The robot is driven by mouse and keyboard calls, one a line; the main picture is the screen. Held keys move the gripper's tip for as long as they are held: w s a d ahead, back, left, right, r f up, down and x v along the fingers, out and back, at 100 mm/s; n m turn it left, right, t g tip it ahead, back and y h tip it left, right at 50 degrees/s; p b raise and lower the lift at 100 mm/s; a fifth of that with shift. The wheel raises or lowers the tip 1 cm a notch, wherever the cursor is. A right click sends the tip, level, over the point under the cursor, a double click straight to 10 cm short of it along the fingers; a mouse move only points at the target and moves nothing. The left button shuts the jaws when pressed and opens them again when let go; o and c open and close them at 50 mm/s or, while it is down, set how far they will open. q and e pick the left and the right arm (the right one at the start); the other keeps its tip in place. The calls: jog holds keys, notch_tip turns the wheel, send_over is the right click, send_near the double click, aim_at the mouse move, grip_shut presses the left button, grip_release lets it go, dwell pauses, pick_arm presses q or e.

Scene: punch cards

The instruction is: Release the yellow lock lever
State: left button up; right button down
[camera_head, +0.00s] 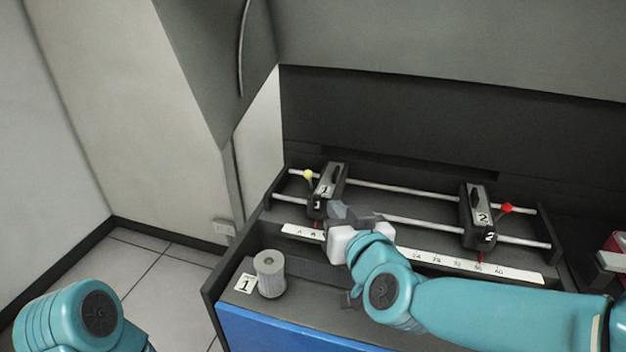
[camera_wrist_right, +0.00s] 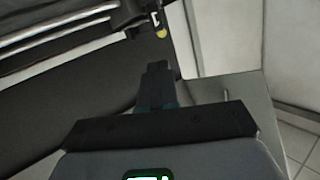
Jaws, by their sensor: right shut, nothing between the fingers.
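The yellow lock lever (camera_head: 308,174) is a small yellow ball on the left side of the block marked 1 (camera_head: 328,188), which sits on two metal rails. The lever also shows at the top of the right wrist view (camera_wrist_right: 161,33). My right gripper (camera_head: 338,210) is shut and empty, just in front of block 1 and to the right of the lever. In the wrist view its fingertips (camera_wrist_right: 157,67) point toward the yellow ball, with a visible gap between. Only a teal part of my left arm shows at lower left; its gripper is out of frame.
A second block (camera_head: 478,215) marked 2 with a red lever (camera_head: 506,208) sits farther right on the rails. A white numbered scale (camera_head: 455,262) runs along the front. A grey ribbed knob (camera_head: 269,273) stands at front left, beside a label marked 1. A dark wall rises behind.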

aim_at(310, 176)
jog(key=p+x, duration=0.2)
jog(key=x, duration=1)
jog(key=shift+w+a, duration=0.15)
jog(key=shift+w, duration=0.15)
jog(key=shift+w+a+f+p, duration=0.15)
jog(key=shift+w+p, duration=0.15)
jog(key=shift+w, duration=0.2)
jog(key=shift+s, duration=0.15)
